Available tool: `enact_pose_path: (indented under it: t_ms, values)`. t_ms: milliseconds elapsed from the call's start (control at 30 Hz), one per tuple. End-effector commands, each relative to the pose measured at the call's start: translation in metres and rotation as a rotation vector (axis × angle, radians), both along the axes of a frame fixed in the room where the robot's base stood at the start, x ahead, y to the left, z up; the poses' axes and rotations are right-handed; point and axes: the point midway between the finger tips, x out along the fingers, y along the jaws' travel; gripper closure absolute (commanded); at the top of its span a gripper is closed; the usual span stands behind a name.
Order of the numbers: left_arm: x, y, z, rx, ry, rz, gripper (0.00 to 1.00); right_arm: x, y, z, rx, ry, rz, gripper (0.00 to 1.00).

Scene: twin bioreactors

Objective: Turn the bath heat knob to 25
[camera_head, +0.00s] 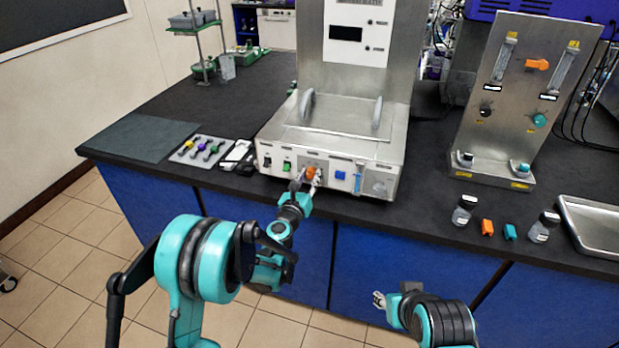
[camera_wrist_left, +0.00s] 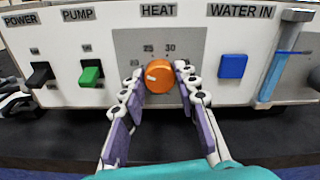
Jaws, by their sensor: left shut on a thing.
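The orange heat knob (camera_wrist_left: 160,76) sits on a grey plate under the word HEAT, with the marks 20, 25 and 30 around its upper left and top. Its white pointer line lies on the left side of its face, roughly toward the left and below the 20 mark. My left gripper (camera_wrist_left: 158,88) is shut on the knob, one finger on each side. In the head view the left gripper (camera_head: 304,184) reaches the front of the bath (camera_head: 345,150), and the knob (camera_head: 310,173) shows between its fingers. My right gripper (camera_head: 379,299) is in front of the bench; its finger opening is unclear.
Left of the knob are the green pump switch (camera_wrist_left: 90,73) and black power switch (camera_wrist_left: 41,74). On its right are the blue water-in button (camera_wrist_left: 232,66) and a blue tube (camera_wrist_left: 284,60). Small bottles and plugs stand at the bench's right.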

Motion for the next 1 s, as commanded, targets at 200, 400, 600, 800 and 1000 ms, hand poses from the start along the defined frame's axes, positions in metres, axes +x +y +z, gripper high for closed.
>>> enact_pose_path:
  t_ms: [200, 400, 600, 800, 1000]
  values:
    - [0.0, 0.0, 0.0, 0.035, -0.011, 0.0, 0.99, 0.0, 0.0, -0.001, 0.0, 0.0, 0.0, 0.62]
    - [0.0, 0.0, -0.001, 0.138, -0.044, 0.0, 0.99, 0.0, 0.0, -0.005, 0.0, 0.0, 0.0, 0.62]
    - [0.0, 0.0, -0.001, 0.294, -0.094, 0.0, 0.99, 0.0, 0.0, -0.01, 0.0, 0.0, 0.0, 0.62]
    - [0.0, 0.0, -0.001, 0.455, -0.147, 0.0, 0.99, 0.0, 0.0, -0.013, 0.0, 0.0, 0.0, 0.62]
    - [0.0, 0.0, -0.001, 0.591, -0.191, 0.0, 0.99, 0.0, 0.0, -0.016, 0.0, 0.0, 0.0, 0.62]
